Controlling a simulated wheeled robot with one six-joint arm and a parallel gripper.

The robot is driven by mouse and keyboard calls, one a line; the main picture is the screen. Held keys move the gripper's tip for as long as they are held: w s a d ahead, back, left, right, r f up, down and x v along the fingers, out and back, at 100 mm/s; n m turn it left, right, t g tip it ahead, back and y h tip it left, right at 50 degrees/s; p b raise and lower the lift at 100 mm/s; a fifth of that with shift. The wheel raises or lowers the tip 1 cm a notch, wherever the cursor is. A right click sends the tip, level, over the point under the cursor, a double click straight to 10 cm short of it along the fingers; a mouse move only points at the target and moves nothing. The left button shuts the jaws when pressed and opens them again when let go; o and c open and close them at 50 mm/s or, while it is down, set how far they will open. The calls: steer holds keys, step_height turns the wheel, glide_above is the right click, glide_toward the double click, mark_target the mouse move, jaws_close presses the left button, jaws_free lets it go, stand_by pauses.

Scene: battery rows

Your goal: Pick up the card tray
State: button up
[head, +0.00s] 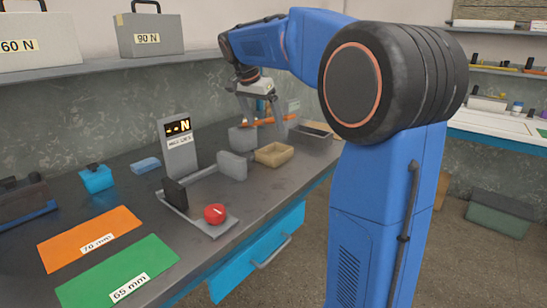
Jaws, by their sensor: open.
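A small tan open tray, apparently the card tray (274,158), sits on the dark workbench near its front edge, in the middle of the head view. My gripper (262,128) points down above and behind it in the picture. Its fingers are apart, with nothing seen held between them. Their tips look close to the tray's far side, but I cannot tell the exact gap. The tray's inside looks empty.
A grey block device with a red knob (215,213) stands left of the tray, before a display box (178,146). A dark tray (310,131) lies to the right. Orange (90,238) and green (117,272) mats lie front left.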

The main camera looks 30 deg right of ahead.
mark_target(271, 147)
steer(key=shift+a+x, duration=0.15)
steer(key=shift+x, duration=2.85)
steer(key=shift+a+x, duration=0.15)
steer(key=shift+x, duration=2.85)
steer(key=shift+w, duration=0.1)
steer(key=c, duration=1.2)
steer(key=shift+c, duration=0.2)
steer(key=shift+r, duration=0.4)
step_height(271, 147, up, 2)
steer(key=shift+r, duration=0.25)
steer(key=s+d, duration=0.3)
steer(key=s, duration=0.5)
steer(key=s+d, duration=0.3)
steer(key=s, duration=0.6)
